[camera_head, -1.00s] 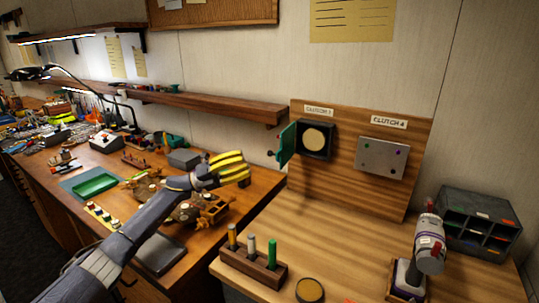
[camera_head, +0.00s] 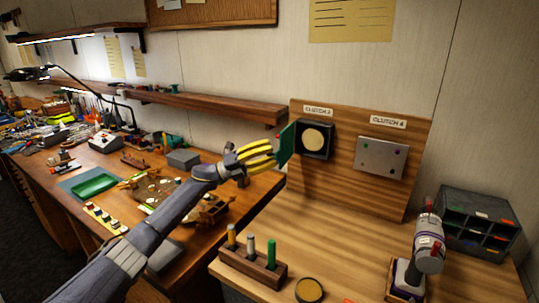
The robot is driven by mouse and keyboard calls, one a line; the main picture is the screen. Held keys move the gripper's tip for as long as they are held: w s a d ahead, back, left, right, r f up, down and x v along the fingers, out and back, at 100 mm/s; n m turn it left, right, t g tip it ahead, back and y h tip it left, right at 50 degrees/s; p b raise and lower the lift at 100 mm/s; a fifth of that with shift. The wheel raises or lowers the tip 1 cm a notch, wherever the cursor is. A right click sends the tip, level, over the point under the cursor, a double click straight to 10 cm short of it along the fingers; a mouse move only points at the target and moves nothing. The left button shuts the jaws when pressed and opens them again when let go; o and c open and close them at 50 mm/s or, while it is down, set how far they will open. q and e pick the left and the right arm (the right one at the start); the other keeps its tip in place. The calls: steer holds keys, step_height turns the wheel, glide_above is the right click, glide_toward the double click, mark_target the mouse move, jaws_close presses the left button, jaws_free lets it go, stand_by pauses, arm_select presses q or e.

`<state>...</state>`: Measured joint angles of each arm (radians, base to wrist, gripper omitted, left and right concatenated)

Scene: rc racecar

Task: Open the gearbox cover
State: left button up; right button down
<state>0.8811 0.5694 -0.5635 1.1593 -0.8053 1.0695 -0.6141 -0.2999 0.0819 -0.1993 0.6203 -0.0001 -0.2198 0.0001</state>
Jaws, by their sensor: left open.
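A black box (camera_head: 327,150) labelled as a clutch is mounted on the upright wooden board, with a round tan disc (camera_head: 313,139) inside. Its green cover (camera_head: 288,144) stands swung out to the left on its hinge side. My left gripper (camera_head: 272,158) has yellow fingers and is open, at the left of the green cover, touching or very close to it. The cover's knob is hidden or hard to make out by the fingers. A closed grey plate (camera_head: 381,157) sits under the "Clutch 4" label. My right gripper is not in view.
A wooden holder (camera_head: 253,268) with several coloured pegs and a round tan-topped disc (camera_head: 309,290) lie at the front of the bench. A power tool (camera_head: 429,245) stands at right before a grey drawer organizer (camera_head: 480,226). The bench middle is clear.

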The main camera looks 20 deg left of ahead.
arm_select(q)
jaws_close()
steer(key=shift+f, duration=0.1)
stand_by(0.4)
